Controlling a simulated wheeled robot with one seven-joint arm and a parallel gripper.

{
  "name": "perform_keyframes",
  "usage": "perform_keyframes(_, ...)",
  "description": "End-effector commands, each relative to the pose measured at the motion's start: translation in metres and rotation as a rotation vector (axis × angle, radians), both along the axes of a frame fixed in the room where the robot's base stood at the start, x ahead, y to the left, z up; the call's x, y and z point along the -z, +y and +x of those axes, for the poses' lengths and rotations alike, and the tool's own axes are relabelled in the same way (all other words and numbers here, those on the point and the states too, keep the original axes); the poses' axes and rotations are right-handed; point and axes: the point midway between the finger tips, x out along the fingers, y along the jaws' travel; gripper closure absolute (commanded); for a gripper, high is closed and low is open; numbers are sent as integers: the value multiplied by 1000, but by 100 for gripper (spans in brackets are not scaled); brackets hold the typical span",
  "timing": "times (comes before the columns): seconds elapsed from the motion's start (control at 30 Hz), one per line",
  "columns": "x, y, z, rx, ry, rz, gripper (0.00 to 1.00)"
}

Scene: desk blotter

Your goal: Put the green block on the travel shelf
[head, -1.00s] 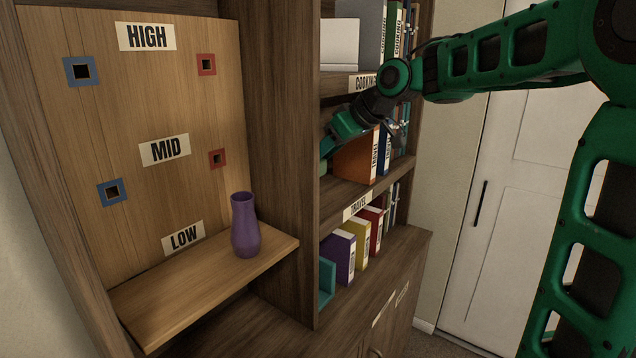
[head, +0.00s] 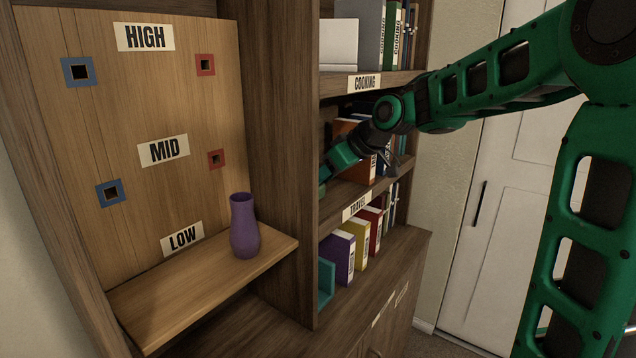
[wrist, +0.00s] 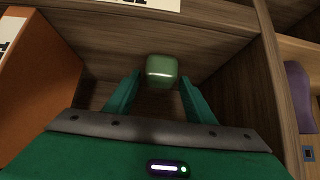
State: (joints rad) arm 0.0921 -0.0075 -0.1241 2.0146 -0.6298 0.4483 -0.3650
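The green block (wrist: 162,72) shows in the wrist view between the tips of my gripper's fingers (wrist: 160,78), with a gap on each side. My gripper is open. It reaches into the bay of the travel shelf (head: 340,190), whose front edge bears the TRAVEL label (head: 357,206). The block is over or on bare wood, between the orange book and the upright divider; I cannot tell exactly whether it rests there. In the head view my gripper (head: 325,178) is partly hidden by the divider, and the block is not clearly visible.
An orange book (wrist: 40,80) stands close on the gripper's left in the wrist view. The divider (head: 277,150) stands on the other side. The cooking shelf (head: 400,80) is above, and colored books (head: 345,255) stand below. A purple vase (head: 244,228) stands on the low shelf.

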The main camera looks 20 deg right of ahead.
Motion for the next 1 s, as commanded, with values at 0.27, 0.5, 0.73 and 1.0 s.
perform_keyframes(0.27, 0, 0, 0, -1, 0, -1, 43)
perform_keyframes(0.5, -13, -6, -8, 1, -3, -1, 43)
perform_keyframes(0.73, -44, -25, -33, 3, -4, -1, 43)
perform_keyframes(1.0, -76, -44, -59, 1, -2, -1, 43)
